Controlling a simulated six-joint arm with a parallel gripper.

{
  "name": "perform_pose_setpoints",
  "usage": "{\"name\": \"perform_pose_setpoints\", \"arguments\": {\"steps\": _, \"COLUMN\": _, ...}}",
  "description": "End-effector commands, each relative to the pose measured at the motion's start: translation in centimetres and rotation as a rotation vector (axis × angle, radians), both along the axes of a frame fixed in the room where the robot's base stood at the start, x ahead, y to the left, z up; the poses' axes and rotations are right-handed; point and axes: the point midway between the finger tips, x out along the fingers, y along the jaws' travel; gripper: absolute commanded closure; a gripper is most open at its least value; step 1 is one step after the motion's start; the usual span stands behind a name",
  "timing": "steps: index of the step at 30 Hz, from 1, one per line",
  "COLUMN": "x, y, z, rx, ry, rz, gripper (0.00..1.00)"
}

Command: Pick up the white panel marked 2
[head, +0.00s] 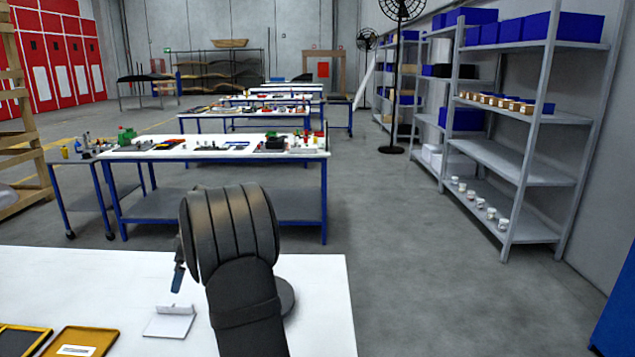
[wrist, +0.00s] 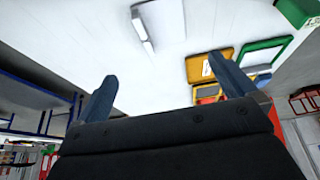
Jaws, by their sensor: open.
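A white panel (head: 168,326) lies flat on the white table (head: 80,275), with a raised strip along its far edge. No number is readable on it. It also shows near the top of the wrist view (wrist: 178,18), white on white and hard to outline. My gripper (head: 177,277) is above the table, beyond the panel in the head view and apart from it. In the wrist view my gripper (wrist: 168,88) has its two blue fingers wide apart with nothing between them.
A yellow tray (head: 101,335) holding a white piece and a dark-bottomed yellow tray (head: 47,336) lie at the table's near left. The wrist view also shows a green-rimmed tray (wrist: 286,42) and a green box (wrist: 293,10).

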Motion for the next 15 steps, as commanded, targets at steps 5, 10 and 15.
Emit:
{"name": "perform_pose_setpoints", "arguments": {"steps": 5, "x": 0.0, "y": 0.1, "z": 0.0, "rx": -0.002, "ry": 0.001, "rz": 0.001, "gripper": 0.00}}
{"name": "perform_pose_setpoints", "arguments": {"steps": 10, "x": 0.0, "y": 2.6, "z": 0.0, "rx": -0.091, "ry": 0.015, "rz": 0.031, "gripper": 0.00}}
{"name": "perform_pose_setpoints", "arguments": {"steps": 15, "x": -0.2, "y": 6.3, "z": 0.5, "rx": -0.265, "ry": 0.019, "rz": 0.038, "gripper": 0.00}}
